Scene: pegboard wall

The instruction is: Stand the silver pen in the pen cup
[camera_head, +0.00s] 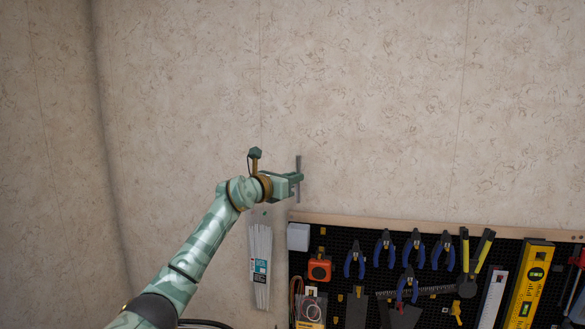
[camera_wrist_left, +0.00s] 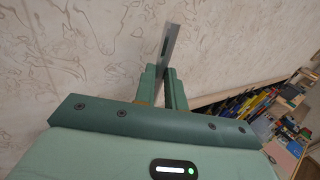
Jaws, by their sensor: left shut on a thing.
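My left gripper (camera_head: 294,179) is raised in front of the bare wall, above the pegboard's top left corner. It is shut on the slim silver pen (camera_head: 298,163), which stands nearly upright and sticks out above and below the fingers. In the left wrist view the silver pen (camera_wrist_left: 172,45) rises from between the green fingers (camera_wrist_left: 163,88), leaning a little, with a dark slot-like mark on its side. No pen cup can be made out for certain. A pale grey box (camera_head: 298,236) at the board's top left corner, below the gripper, may be it. My right gripper is not in view.
The black pegboard has a wooden top edge (camera_head: 400,222) and carries several blue-handled pliers (camera_head: 385,246), an orange tape measure (camera_head: 319,269) and a yellow level (camera_head: 528,285). A pack of white strips (camera_head: 260,265) hangs left of it. The wall above is clear.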

